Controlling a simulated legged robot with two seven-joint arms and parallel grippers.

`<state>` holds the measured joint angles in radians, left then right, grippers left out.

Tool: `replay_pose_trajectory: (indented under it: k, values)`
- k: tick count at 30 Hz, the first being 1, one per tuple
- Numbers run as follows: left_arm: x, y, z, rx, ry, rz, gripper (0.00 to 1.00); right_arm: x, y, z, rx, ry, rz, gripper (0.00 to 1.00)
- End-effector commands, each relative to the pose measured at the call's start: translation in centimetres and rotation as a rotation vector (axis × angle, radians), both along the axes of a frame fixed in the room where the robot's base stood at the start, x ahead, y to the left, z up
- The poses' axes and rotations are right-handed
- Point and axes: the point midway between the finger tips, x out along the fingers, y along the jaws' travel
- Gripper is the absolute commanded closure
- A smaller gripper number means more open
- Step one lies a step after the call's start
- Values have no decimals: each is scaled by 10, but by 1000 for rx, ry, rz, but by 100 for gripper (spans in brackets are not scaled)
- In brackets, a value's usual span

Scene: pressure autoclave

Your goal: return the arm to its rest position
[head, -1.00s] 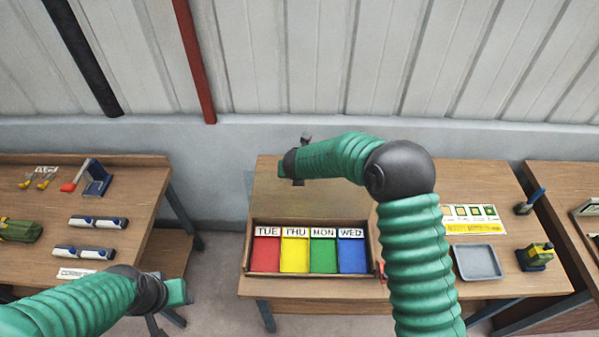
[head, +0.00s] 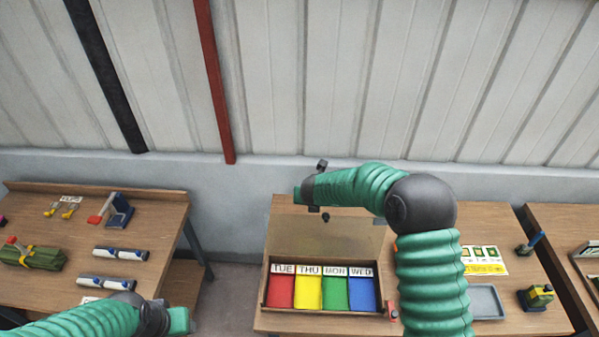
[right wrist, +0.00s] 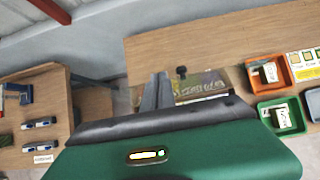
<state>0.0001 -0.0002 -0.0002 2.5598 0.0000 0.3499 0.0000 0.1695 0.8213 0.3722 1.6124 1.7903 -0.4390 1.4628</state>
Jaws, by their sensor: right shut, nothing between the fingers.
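My right arm comes in from the lower right in the head view and bends left at a dark elbow. Its gripper (head: 308,190) hangs in the air above the back of the right table, near the raised lid of a sorting box (head: 266,290). In the right wrist view the right gripper (right wrist: 157,92) is shut and empty, over the table. My left gripper (head: 177,320) is at the lower left in the head view, in front of the gap between tables. Its fingers are too unclear to judge.
The box has red, yellow, green and blue compartments labelled TUE, THU, MON, WED. The left table (head: 155,215) holds tools. Orange (right wrist: 283,70) and green (right wrist: 300,113) trays show in the right wrist view.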

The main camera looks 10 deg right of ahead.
Motion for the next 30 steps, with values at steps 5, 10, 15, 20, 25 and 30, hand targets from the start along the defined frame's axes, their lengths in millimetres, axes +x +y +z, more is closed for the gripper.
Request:
replay_pose_trajectory:
  k: [5, 10, 15, 20, 25, 30]
  values:
    - [0, 0, -20, 0, 0, 0, 55, -1, -2, -11, -70, -11, 114, 100]
    - [0, -1, -103, 0, 1, -1, 55, -33, 19, -46, -537, -26, 857, 100]
    - [0, -2, -188, 0, 2, -1, 55, -146, 38, -121, -1099, 75, 1873, 100]
    - [0, -2, -235, 0, 1, -1, 55, -256, 18, -184, -1346, 176, 2612, 100]
    - [0, -2, -252, 0, 0, 0, 55, -316, -6, -209, 1237, -187, -2670, 100]
    - [0, -2, -249, 0, 0, 0, 55, -325, -10, -208, 1191, -181, -2626, 100]
